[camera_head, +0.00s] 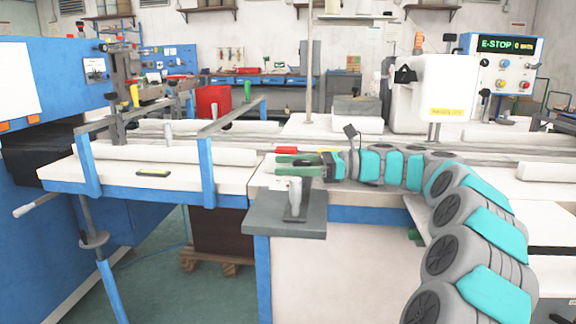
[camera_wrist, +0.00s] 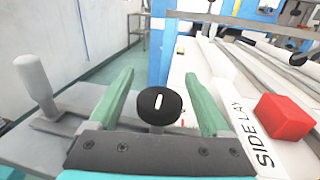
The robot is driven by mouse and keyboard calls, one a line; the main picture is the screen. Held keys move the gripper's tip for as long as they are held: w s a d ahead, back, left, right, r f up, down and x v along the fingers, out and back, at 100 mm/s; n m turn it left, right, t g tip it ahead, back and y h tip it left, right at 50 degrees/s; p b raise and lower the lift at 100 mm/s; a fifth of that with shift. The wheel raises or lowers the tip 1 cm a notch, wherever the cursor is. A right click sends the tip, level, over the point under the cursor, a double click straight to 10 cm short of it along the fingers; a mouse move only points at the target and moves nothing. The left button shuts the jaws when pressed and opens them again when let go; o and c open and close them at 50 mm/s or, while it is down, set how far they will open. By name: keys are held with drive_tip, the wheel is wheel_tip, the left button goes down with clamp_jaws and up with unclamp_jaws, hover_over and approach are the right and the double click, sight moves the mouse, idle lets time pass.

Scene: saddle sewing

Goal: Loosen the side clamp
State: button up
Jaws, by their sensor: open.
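A round black knob (camera_wrist: 160,103) with a short white line on top shows in the wrist view, beside a strip lettered "SIDE LAY" (camera_wrist: 248,122); I take it for the side clamp. My gripper (camera_wrist: 160,75) is open, with one green finger on each side of the knob and gaps visible on both sides. Contact with the knob is not visible. In the head view my gripper (camera_head: 278,166) reaches left over the table edge, above the grey shelf; the knob cannot be made out there.
A red block (camera_wrist: 285,117) sits right of my gripper. A grey upright handle (camera_wrist: 36,84) stands on the grey shelf (camera_head: 262,220) to the left; it shows below my gripper in the head view (camera_head: 295,196). Blue-framed rails (camera_head: 205,160) stand further left.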

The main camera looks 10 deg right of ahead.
drive_tip(key=shift+r, duration=0.1)
wheel_tip(320, 180, up, 4)
drive_tip(key=shift+f, duration=0.25)
drive_tip(key=shift+s, duration=0.35)
drive_tip(key=s+r+b, duration=0.1)
drive_tip(key=s, duration=1.4)
drive_tip(key=shift+s+d+r, duration=0.15)
drive_tip(key=shift+s+d, duration=0.05)
drive_tip(key=shift+d, duration=0.1)
